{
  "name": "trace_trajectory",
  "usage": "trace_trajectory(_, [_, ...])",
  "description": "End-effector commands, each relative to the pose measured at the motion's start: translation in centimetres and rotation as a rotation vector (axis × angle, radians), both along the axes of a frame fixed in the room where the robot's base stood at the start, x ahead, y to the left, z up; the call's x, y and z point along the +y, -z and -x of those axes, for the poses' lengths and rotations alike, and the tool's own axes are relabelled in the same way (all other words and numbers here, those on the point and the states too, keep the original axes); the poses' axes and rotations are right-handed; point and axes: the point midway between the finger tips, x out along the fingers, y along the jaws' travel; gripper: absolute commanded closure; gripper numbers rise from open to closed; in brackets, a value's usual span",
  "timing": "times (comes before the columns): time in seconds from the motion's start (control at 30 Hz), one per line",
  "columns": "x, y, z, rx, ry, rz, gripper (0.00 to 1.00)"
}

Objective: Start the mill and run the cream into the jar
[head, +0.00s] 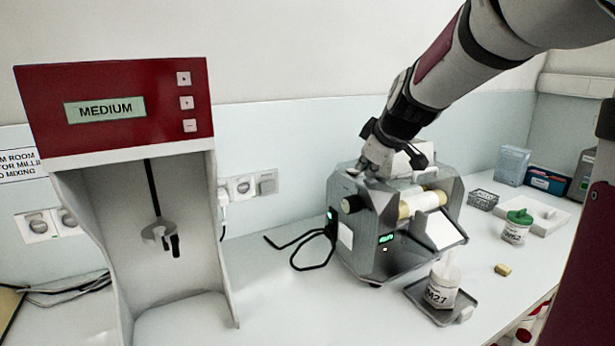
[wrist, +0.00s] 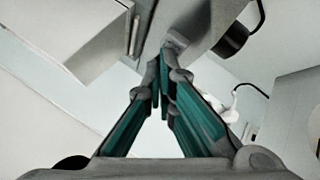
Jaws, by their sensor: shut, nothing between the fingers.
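The grey mill (head: 372,249) stands mid-bench with pale rollers (head: 423,202) on top, a black knob on its left side (head: 352,204), and lit green displays on its front and side. A sloping white apron (head: 440,231) hangs at its front right. Below it, a white jar (head: 440,297) stands upright on a small dark tray (head: 418,291); its label ends in "M27". A narrow white shape rises from the jar's mouth towards the apron; I cannot tell if it is running cream. My gripper (head: 374,170) is shut and empty at the mill's upper left; its tips (wrist: 165,62) meet beside a grey edge.
A red-topped mixer (head: 115,107) reading "MEDIUM" stands at the left. A green-lidded jar (head: 516,228), wire basket (head: 483,199), white tray (head: 545,218) and boxes lie right of the mill. A small tan block (head: 502,270) lies near the front edge. A black cable loops left of the mill.

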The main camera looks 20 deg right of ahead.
Motion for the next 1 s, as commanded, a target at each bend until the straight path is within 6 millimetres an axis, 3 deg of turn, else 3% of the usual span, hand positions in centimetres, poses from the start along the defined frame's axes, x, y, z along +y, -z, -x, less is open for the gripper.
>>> trace_trajectory(0.17, [0.0,-1.0,0.1,-0.001,0.0,0.0,1.0])
trace_trajectory(0.57, [0.0,-1.3,0.0,-0.002,0.001,0.0,1.0])
trace_trajectory(1.0, [0.0,-4.9,0.1,-0.001,-0.001,0.001,1.0])
